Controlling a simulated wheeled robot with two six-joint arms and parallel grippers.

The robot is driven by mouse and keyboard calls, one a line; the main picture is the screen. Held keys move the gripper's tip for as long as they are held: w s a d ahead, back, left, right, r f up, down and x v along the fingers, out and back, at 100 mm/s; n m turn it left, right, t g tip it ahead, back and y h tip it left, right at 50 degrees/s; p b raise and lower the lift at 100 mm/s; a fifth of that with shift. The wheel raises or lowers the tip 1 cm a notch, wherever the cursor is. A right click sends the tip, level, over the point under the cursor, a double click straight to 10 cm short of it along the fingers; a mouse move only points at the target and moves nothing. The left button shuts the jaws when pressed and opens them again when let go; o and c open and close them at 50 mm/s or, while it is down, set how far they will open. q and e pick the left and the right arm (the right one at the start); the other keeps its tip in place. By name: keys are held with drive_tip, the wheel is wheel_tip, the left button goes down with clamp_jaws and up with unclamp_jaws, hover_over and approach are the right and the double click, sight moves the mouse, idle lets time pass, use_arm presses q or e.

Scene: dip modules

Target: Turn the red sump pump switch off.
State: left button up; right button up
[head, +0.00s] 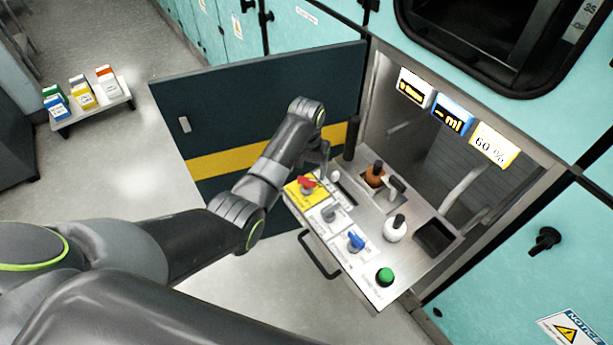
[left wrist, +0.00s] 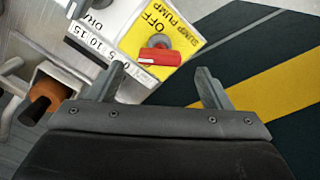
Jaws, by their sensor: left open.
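The red sump pump switch (head: 306,183) is a rotary knob on a yellow plate (head: 294,196) at the far left corner of the pulled-out panel. In the left wrist view the red knob (left wrist: 160,58) lies crosswise, with a white mark at its left end. The yellow plate (left wrist: 190,35) reads OFF and SUMP PUMP; OFF is above the knob, away from the mark. My left gripper (head: 320,165) is just above the knob. In the left wrist view its fingers (left wrist: 160,82) are apart, with nothing between them. My right gripper is not in view.
The panel also carries a grey knob (head: 329,213), a blue knob (head: 356,242), a green button (head: 385,276) and several levers and bottle-like parts behind. An open dark door (head: 270,100) with a yellow stripe stands behind my left arm. Displays (head: 452,114) hang above.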

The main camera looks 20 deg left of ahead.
sight(307, 178)
use_arm(q)
drive_tip(key=shift+f, duration=2.1)
drive_tip(key=c, duration=1)
